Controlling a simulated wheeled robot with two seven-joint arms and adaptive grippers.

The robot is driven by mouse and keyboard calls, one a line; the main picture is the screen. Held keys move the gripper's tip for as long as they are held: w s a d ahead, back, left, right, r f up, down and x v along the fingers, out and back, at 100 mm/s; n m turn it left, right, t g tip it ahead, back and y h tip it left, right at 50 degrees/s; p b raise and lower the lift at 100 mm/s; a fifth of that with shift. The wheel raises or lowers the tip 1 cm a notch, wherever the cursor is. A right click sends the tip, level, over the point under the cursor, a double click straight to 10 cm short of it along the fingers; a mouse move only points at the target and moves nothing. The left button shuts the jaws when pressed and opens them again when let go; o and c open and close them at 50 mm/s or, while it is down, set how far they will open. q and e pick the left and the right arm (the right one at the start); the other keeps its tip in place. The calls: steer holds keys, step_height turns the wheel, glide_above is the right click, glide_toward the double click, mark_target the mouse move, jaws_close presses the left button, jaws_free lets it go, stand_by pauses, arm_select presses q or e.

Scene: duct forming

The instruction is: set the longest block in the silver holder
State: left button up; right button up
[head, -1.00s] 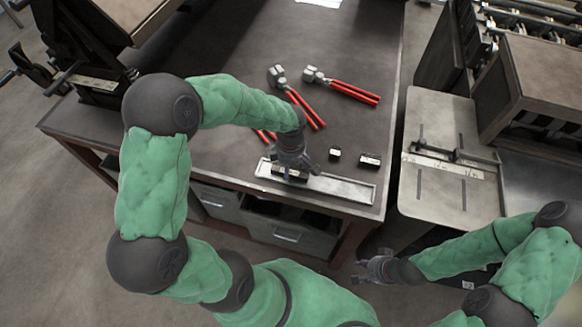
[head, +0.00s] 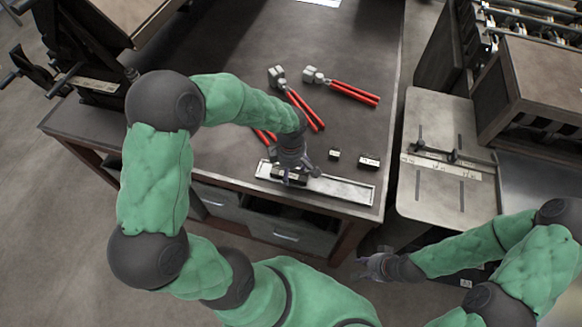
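The silver holder (head: 345,190) is a long shallow tray at the table's front edge. A dark block (head: 290,176) with a pale side lies at its left end, partly hidden by my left gripper (head: 292,173). That gripper points down over the block; I cannot tell whether its fingers are pressed on it. Two other dark blocks are on the table behind the holder: a small one (head: 334,155) and a longer one (head: 369,162). My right gripper (head: 372,265) is empty and looks open, off the table's front right corner.
Red-handled pliers lie on the table behind the blocks: one pair (head: 300,101), another pair (head: 345,87), and red handles partly hidden by my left arm. A metal plate machine (head: 450,160) stands right of the table. The holder's right part is empty.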

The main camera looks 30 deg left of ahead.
arm_select(q)
step_height(320, 180, up, 12)
steer(key=p, duration=0.2)
steer(key=shift+w, duration=0.25)
